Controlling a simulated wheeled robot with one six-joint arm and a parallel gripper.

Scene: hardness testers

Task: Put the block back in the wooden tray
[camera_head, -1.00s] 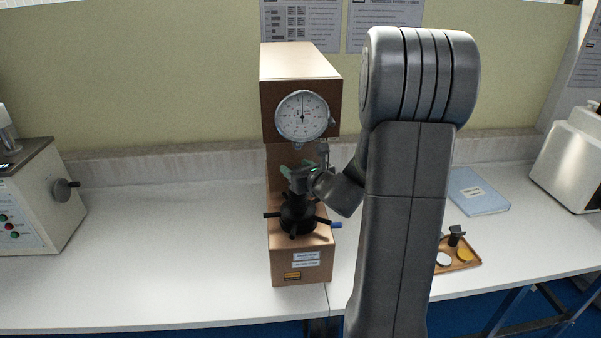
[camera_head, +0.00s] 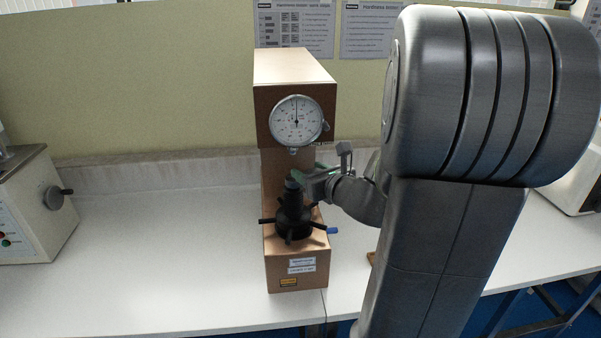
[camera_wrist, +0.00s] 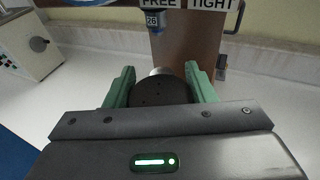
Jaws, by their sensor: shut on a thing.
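My gripper (camera_wrist: 160,75) has its green fingers on both sides of a round, dark block (camera_wrist: 163,94) with small dots on its top and a bright far edge. In the head view my gripper (camera_head: 305,177) is at the upper right of the tester's black anvil column (camera_head: 293,208); the block cannot be made out there. Whether the block touches the anvil is unclear. The wooden tray is almost wholly hidden behind my arm; only a small tan corner (camera_head: 371,258) shows.
The copper-coloured hardness tester (camera_head: 296,274) with its dial (camera_head: 297,121) stands on the white bench (camera_head: 150,260). Its indenter (camera_wrist: 154,20) is beyond my fingers. Handwheel spokes stick out under the anvil. A beige machine (camera_head: 32,215) is at left; bench between is clear.

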